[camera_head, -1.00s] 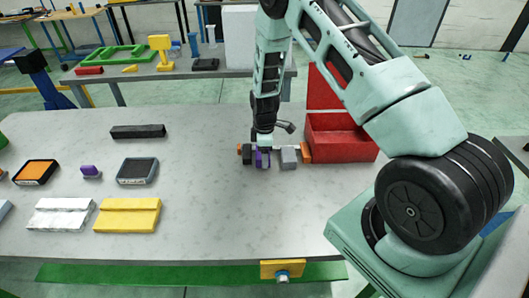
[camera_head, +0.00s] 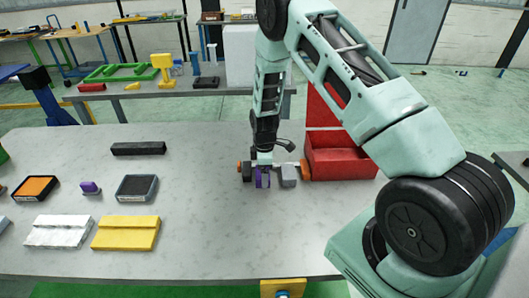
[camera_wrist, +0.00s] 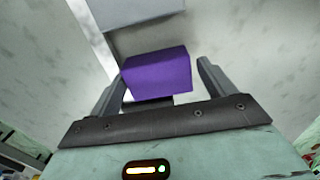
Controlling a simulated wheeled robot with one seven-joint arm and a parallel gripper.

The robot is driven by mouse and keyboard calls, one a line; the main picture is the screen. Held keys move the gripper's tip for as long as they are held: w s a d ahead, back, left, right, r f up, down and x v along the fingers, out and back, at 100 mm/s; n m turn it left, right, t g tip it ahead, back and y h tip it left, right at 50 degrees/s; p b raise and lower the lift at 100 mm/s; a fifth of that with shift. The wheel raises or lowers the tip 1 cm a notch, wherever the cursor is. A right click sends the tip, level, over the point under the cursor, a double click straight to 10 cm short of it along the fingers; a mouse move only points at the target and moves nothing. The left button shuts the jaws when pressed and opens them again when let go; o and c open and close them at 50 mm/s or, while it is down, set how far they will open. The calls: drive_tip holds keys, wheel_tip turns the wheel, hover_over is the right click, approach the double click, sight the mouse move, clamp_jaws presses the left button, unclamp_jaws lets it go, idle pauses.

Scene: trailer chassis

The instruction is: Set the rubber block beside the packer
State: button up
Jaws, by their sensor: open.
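A purple block (camera_head: 262,178) stands on the grey workbench below my gripper. In the wrist view the purple block (camera_wrist: 158,73) lies between the two open fingers of my gripper (camera_wrist: 160,85), with a gap visible on each side. In the head view my gripper (camera_head: 264,157) points down, and its fingers are hard to make out. A grey block (camera_head: 288,176) is just right of the purple one; a grey surface (camera_wrist: 135,12) also lies beyond the purple block in the wrist view. I cannot tell by look which pieces are the rubber block and the packer.
An open red bin (camera_head: 342,160) stands close to the right of my gripper. On the left are a black bar (camera_head: 139,149), a dark tray-like block (camera_head: 137,187), a small purple piece (camera_head: 90,187), a white block (camera_head: 60,231) and a yellow block (camera_head: 125,233). The front middle of the bench is clear.

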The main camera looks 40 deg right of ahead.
drive_tip(key=shift+w+d+r+b, duration=0.15)
drive_tip(key=shift+w+r+b, duration=0.2)
drive_tip(key=shift+b, duration=0.35)
wheel_tip(320, 180, up, 11)
drive_tip(key=b, duration=0.3)
drive_tip(key=s+a+r, duration=0.4)
drive_tip(key=a+r, duration=0.1)
drive_tip(key=a, duration=0.5)
drive_tip(key=s+a+r+m+y, duration=0.15)
drive_tip(key=s+a+r, duration=0.35)
drive_tip(key=s+a, duration=0.5)
drive_tip(key=s+a+r+m, duration=0.1)
drive_tip(key=s+a, duration=0.2)
drive_tip(key=s, duration=0.5)
drive_tip(key=s+a+r+m, duration=0.1)
drive_tip(key=s+a+r, duration=0.1)
drive_tip(key=s, duration=0.7)
drive_tip(key=shift+a+h, duration=0.45)
drive_tip(key=shift+a, duration=0.25)
drive_tip(key=shift+s, duration=0.1)
